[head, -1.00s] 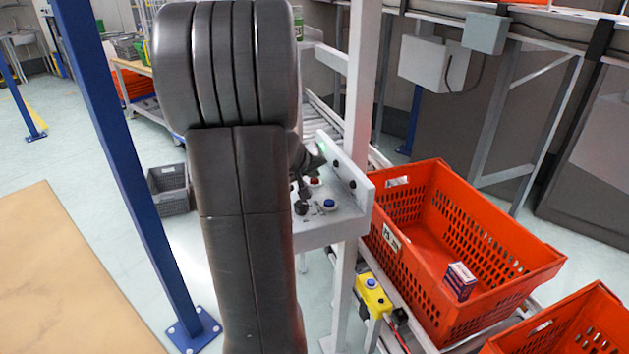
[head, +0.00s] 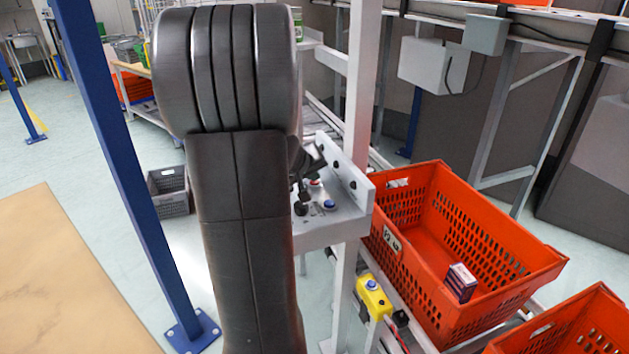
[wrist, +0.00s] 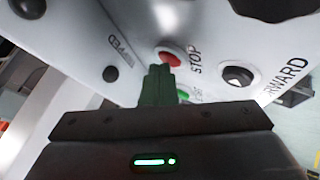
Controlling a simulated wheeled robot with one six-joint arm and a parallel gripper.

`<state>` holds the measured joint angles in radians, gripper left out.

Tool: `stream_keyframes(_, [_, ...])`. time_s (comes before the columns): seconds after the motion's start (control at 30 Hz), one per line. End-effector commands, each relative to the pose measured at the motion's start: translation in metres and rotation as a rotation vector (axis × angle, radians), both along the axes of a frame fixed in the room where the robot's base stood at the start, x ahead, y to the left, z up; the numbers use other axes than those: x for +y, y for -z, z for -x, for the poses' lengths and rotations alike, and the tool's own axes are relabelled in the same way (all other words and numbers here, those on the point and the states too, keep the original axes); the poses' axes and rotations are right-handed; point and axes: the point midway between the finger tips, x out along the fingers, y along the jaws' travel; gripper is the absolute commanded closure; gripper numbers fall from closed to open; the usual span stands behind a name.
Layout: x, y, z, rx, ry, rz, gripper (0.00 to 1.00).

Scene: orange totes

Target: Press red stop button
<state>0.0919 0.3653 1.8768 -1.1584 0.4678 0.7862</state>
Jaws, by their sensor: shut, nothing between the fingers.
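The red stop button (wrist: 171,59) sits on a pale control panel beside the printed word STOP in the wrist view. My gripper (wrist: 160,70) is shut and empty, its green fingertips together just below the red button in the picture, overlapping its lower edge. I cannot tell whether the tips touch it. In the head view the red button (head: 314,183) shows small on the panel (head: 341,218), with my gripper (head: 318,160) just above it. My own arm hides part of the panel's left side.
A blue button (head: 330,204) is nearby on the panel. A white post (head: 357,110) and orange tote (head: 455,250) stand close.

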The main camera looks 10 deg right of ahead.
Motion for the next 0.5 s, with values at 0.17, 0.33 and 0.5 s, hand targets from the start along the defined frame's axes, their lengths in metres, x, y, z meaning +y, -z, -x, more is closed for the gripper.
stream_keyframes(0.17, [0.0,-0.007,0.0,0.001,0.001,0.0,1.0])
stream_keyframes(0.33, [0.0,-0.016,0.0,0.0,0.0,0.0,1.0])
stream_keyframes(0.5, [0.0,-0.017,0.0,0.001,0.001,0.0,1.0])
